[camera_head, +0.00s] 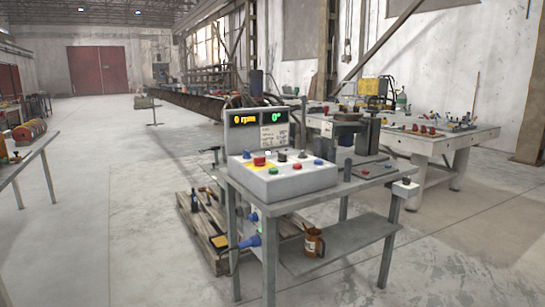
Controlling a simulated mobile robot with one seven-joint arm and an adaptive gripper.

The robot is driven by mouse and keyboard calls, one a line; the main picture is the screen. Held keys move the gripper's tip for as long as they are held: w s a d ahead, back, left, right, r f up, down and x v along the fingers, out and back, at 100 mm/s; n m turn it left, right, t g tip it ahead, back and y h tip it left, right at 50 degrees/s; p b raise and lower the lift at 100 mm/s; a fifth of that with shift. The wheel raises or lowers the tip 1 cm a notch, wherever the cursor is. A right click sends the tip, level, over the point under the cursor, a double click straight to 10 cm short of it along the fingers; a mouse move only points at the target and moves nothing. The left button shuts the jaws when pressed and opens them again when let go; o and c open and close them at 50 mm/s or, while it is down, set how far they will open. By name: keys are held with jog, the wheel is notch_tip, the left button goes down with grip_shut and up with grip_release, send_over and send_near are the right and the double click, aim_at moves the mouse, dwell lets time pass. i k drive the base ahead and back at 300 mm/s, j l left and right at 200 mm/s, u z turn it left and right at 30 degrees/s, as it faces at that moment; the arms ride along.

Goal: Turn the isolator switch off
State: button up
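A grey control box (284,183) with several coloured buttons and knobs stands on a grey metal bench (350,190). A red button (259,161) on a yellow patch and a black knob (282,156) are on its sloping top. A small pale box with a dark top (405,188) is fixed at the bench's right front corner. I cannot tell which of these is the isolator switch, and the control positions are too small to read. My gripper is not in view.
A display panel (258,131) reads 0 rpm and 0°. Blue plugs (250,240) stick out at the bench's left side. An orange-brown jug (314,242) sits on the lower shelf. A pallet (203,230) lies behind. The floor in front is clear.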

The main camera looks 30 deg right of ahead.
aim_at(259, 161)
jog(key=i+l, duration=0.2)
jog(key=i, duration=0.45)
jog(key=i+l+z, duration=0.1)
jog(key=i, duration=0.6)
jog(key=i+l, duration=0.25)
jog(key=i, duration=0.4)
